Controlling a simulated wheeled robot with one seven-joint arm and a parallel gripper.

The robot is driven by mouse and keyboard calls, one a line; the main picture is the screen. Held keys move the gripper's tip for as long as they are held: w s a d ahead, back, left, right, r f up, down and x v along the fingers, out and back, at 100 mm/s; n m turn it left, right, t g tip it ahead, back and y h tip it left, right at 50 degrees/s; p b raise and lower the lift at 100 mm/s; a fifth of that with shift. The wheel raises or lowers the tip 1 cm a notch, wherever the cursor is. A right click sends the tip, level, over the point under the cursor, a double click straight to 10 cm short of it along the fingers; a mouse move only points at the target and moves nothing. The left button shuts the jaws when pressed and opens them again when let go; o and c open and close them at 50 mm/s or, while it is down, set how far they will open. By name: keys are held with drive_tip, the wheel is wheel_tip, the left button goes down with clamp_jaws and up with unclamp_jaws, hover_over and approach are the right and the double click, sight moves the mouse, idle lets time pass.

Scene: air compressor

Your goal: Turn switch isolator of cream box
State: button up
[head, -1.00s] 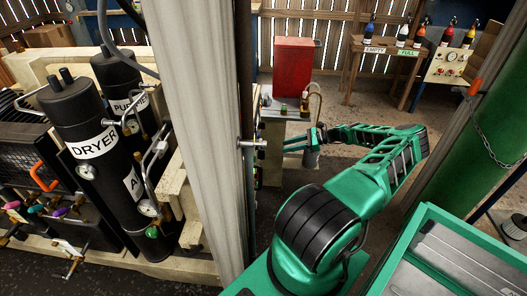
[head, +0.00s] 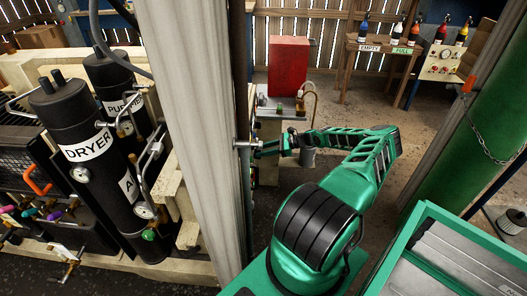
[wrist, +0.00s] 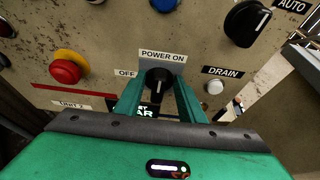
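In the wrist view, a cream panel (wrist: 110,40) fills the upper part. On it is a black rotary switch (wrist: 159,76) with "POWER ON" above it and "OFF" to its left. The switch's white mark runs roughly upright in the picture. My gripper (wrist: 159,92) is open, with one green finger on each side of the switch. Gaps seem to show between the fingers and the knob; contact is not clear. In the head view, my gripper (head: 268,147) reaches left to the edge of a grey post, which hides the panel face.
A red button (wrist: 68,67), a white "DRAIN" button (wrist: 214,87) and a black "AUTO" knob (wrist: 246,22) surround the switch. In the head view, the grey post (head: 190,130) stands close left of my arm. A green tray (head: 440,250) is at the lower right.

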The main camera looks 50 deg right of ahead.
drive_tip(key=c, duration=0.7)
drive_tip(key=shift+d, duration=0.45)
clamp_jaws()
drive_tip(key=shift+s+a+f+n+t+h, duration=0.25)
drive_tip(key=shift+a+f+n+t+h, duration=0.25)
drive_tip(key=shift+n+t, duration=1.2)
drive_tip(key=shift+s+a+f+n+t+h, duration=0.35)
drive_tip(key=shift+a+n+t+h, duration=0.3)
drive_tip(key=shift+n, duration=2.1)
drive_tip(key=shift+s+a+f+n+t+h, duration=0.15)
drive_tip(key=shift+a+f+n+t+h, duration=0.4)
drive_tip(key=shift+n+t, duration=1.15)
drive_tip(key=shift+n+g, duration=0.65)
